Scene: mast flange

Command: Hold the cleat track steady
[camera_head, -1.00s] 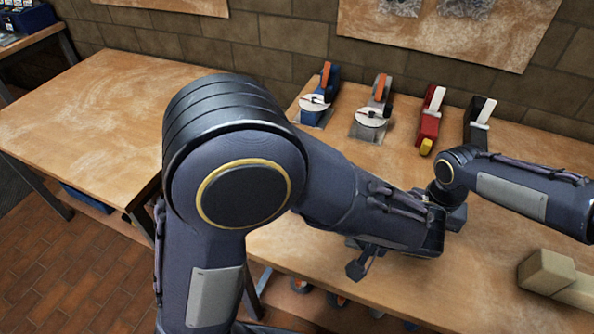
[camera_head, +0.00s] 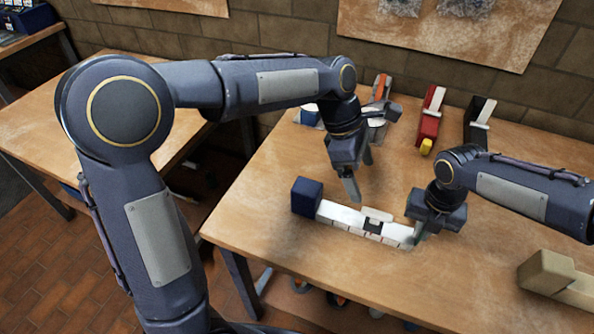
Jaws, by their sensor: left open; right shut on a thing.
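The cleat track (camera_head: 338,215) is a long white bar with dark marks on its front side, lying on the wooden table. A dark blue block (camera_head: 306,197) is at its left end. A small black-and-white piece (camera_head: 375,224) sits on the bar right of its middle. My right gripper (camera_head: 420,232) is shut on the right end of the track and hides that end. My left gripper (camera_head: 360,178) is open and empty, pointing down just behind and above the track, apart from it.
Behind stand a red tool with a yellow tip (camera_head: 428,128), a black tool (camera_head: 478,122) and two orange-handled devices, partly hidden by my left arm. A tan block (camera_head: 547,271) lies at the right. The workbench (camera_head: 480,290) is clear at the front.

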